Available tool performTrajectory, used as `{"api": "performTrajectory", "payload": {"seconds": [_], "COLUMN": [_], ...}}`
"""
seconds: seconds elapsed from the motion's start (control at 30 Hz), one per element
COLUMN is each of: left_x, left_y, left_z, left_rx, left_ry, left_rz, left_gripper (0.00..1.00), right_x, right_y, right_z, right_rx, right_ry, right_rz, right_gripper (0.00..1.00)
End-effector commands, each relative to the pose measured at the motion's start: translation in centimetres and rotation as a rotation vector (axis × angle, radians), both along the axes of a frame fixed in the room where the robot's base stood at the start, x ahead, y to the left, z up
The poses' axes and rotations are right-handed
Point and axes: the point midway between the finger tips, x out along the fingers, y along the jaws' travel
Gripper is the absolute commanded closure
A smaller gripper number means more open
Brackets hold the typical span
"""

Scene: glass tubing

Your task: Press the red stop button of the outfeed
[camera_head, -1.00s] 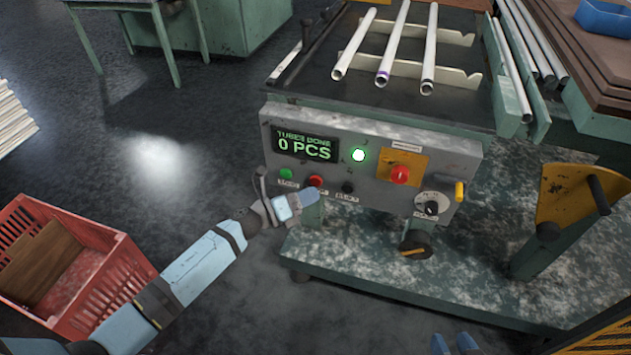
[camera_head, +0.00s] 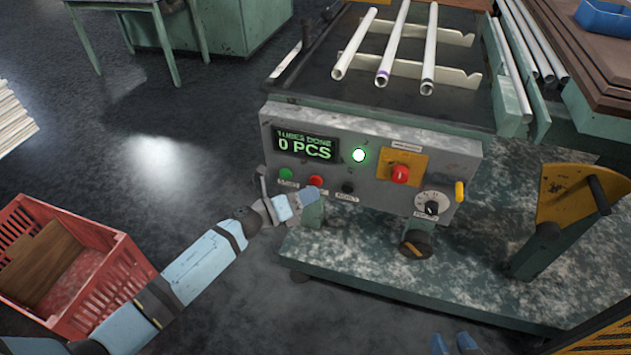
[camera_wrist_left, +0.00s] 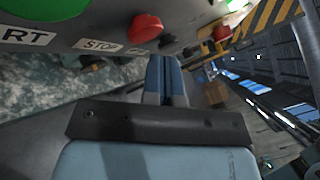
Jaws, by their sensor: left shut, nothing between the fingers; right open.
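The red stop button (camera_head: 316,181) sits in the lower row of the grey control panel (camera_head: 340,127), between a green and a black button. In the left wrist view the red button (camera_wrist_left: 145,28) stands out beside a label reading STOP (camera_wrist_left: 101,46). My left gripper (camera_head: 312,195) is shut and empty, its fingertips just below and in front of the red button.
A larger red button (camera_head: 400,174) on a yellow plate and a dial (camera_head: 432,208) are further right. A green button (camera_head: 286,174) is left. The display (camera_head: 305,146) reads 0 PCS. A red crate (camera_head: 120,275) stands lower left.

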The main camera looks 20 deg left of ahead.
Motion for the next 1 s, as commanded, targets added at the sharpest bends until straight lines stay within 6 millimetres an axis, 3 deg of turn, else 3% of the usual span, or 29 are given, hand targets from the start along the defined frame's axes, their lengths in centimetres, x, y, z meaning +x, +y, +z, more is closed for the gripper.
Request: {"api": "performTrajectory", "payload": {"seconds": [1.0], "left_x": [1.2], "left_y": [0.0], "left_z": [0.0], "left_rx": [0.0], "left_ry": [0.0], "left_rz": [0.0], "left_gripper": [1.0], "right_x": [0.0], "right_y": [0.0], "right_z": [-0.5], "right_rx": [0.0], "right_ry": [0.0], "right_rz": [0.0], "right_gripper": [0.57]}}
